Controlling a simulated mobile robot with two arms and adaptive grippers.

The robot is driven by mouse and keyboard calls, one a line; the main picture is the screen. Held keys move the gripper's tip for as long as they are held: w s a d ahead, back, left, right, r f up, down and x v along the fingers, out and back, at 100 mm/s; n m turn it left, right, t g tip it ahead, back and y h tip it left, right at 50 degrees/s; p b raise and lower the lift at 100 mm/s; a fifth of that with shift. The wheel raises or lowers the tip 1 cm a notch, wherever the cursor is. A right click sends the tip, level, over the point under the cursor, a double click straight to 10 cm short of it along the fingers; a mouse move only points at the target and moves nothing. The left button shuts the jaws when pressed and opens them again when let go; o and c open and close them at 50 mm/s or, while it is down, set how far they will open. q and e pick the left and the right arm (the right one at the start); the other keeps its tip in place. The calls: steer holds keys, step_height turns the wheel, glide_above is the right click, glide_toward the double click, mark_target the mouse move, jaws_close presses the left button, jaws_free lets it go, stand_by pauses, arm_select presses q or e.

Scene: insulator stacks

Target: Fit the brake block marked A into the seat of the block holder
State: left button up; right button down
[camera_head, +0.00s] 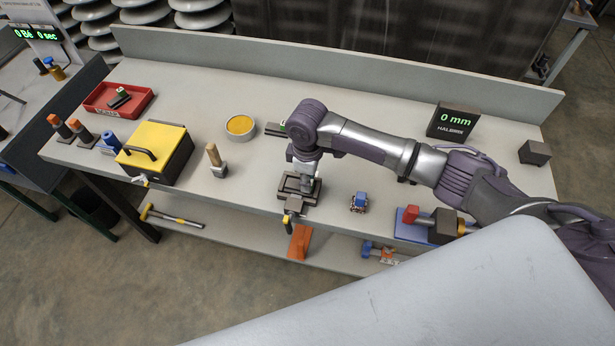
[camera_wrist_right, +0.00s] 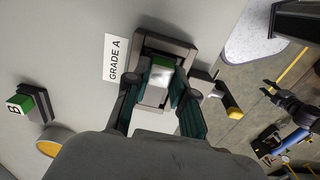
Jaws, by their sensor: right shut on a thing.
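The block holder (camera_head: 292,196) is a dark frame near the table's front edge. In the right wrist view the holder (camera_wrist_right: 168,42) lies under my right gripper (camera_wrist_right: 160,95), beside a white "GRADE A" label. My right gripper (camera_head: 303,176) points down over the holder, shut on a dark block with a green band and a pale, shiny face (camera_wrist_right: 160,74). No letter is readable on that block. It sits within the holder's outline; I cannot tell how deep.
A green-faced block marked B (camera_wrist_right: 18,104) lies behind the holder. A round yellow-filled dish (camera_head: 240,125) and a wooden-handled tool (camera_head: 215,160) stand to the left. A small blue-topped item (camera_head: 358,202) lies to the right. A yellow-tipped lever (camera_wrist_right: 232,110) adjoins the holder.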

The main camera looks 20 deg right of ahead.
steer(key=c, duration=1)
jaws_free()
steer(key=shift+f, duration=0.1)
steer(key=shift+o, duration=0.2)
step_height(320, 180, up, 12)
steer(key=b, duration=0.1)
